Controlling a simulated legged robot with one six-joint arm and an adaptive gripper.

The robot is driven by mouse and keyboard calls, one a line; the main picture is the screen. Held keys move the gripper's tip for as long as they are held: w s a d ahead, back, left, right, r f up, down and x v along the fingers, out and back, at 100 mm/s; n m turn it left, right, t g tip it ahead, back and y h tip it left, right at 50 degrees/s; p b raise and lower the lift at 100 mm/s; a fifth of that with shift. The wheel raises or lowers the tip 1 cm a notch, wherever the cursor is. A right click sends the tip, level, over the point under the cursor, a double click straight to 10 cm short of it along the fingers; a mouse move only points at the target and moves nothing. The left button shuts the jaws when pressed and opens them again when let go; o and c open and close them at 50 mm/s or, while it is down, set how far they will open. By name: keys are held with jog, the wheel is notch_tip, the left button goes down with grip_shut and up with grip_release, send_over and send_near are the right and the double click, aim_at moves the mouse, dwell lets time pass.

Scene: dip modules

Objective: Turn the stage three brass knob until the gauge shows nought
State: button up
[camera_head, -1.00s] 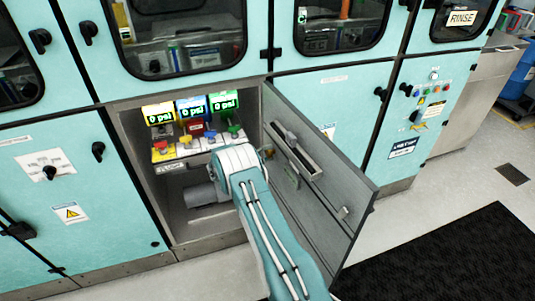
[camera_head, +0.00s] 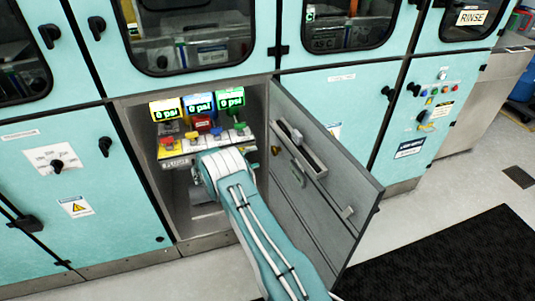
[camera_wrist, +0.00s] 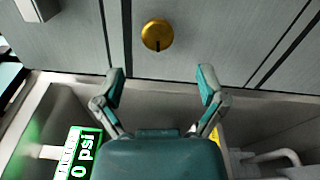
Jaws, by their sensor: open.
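A round brass knob (camera_wrist: 156,35) with a dark mark at its lower edge is on a grey panel, at the top middle of the wrist view. In the head view the brass knob (camera_head: 275,150) shows on the inner side of the open door. No stage label on it is readable. My gripper (camera_wrist: 161,77) is open and empty, its fingers apart below the knob and not touching it. In the head view my arm hides the gripper. Three gauges, yellow (camera_head: 165,109), blue (camera_head: 197,105) and green (camera_head: 230,99), each read 0 psi. The green gauge (camera_wrist: 80,155) also shows in the wrist view.
The open grey door (camera_head: 335,190) stands right of my arm. Below the gauges, a panel carries several coloured knobs, including a red one (camera_head: 167,141) and a green one (camera_head: 239,127). The cabinet walls enclose the arm's end. A black mat (camera_head: 450,260) lies on the floor at right.

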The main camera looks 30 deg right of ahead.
jog(key=shift+w+a, duration=0.15)
jog(key=shift+a, duration=0.95)
jog(key=shift+w+a, duration=0.1)
jog(key=shift+a, duration=1)
